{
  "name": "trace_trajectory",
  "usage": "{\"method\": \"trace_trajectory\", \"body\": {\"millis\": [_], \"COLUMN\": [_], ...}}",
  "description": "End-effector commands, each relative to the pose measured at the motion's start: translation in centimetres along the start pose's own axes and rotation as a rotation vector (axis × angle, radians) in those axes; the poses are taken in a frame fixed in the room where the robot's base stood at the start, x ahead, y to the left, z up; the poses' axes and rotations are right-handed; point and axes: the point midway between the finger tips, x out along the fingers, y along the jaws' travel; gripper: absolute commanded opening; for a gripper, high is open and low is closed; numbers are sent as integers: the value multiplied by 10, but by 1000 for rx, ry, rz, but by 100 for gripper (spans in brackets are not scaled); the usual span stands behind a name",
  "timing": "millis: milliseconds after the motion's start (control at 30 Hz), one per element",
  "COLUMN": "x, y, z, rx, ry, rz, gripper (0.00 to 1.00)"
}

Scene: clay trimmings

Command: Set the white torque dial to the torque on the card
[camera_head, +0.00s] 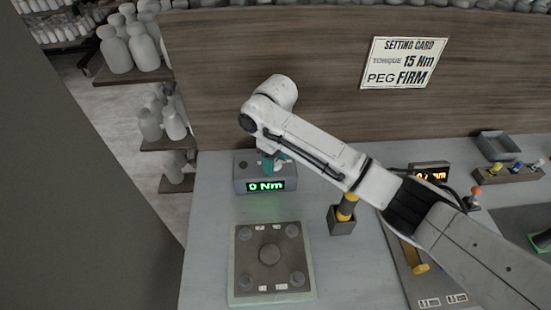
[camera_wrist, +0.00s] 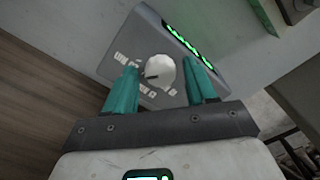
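The setting card (camera_head: 403,63) on the back panel reads torque 15 Nm and peg FIRM. The grey torque box (camera_head: 243,186) stands on the bench, and its green display (camera_head: 266,186) reads 0 Nm. The white torque dial (camera_wrist: 161,72) is on the box's face in the wrist view, with a dark pointer mark and small labels around it. My gripper (camera_wrist: 163,70) has teal fingers, one on each side of the dial, with gaps visible between them and it. In the head view my gripper (camera_head: 273,163) is over the box and hides the dial.
A square plate (camera_head: 241,262) with round knobs lies in front of the box. A dark holder with a yellow-banded tool (camera_head: 346,207) stands to the right. An orange display (camera_head: 429,173), a peg rack (camera_head: 508,177) and a grey tray (camera_head: 497,146) are farther right.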

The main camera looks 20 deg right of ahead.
Motion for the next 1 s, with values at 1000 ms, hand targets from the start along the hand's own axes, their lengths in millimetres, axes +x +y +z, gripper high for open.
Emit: {"method": "trace_trajectory", "body": {"millis": [1000], "x": [-104], "y": [0], "z": [0], "rx": [-1], "ry": [1], "rz": [0], "gripper": [61]}}
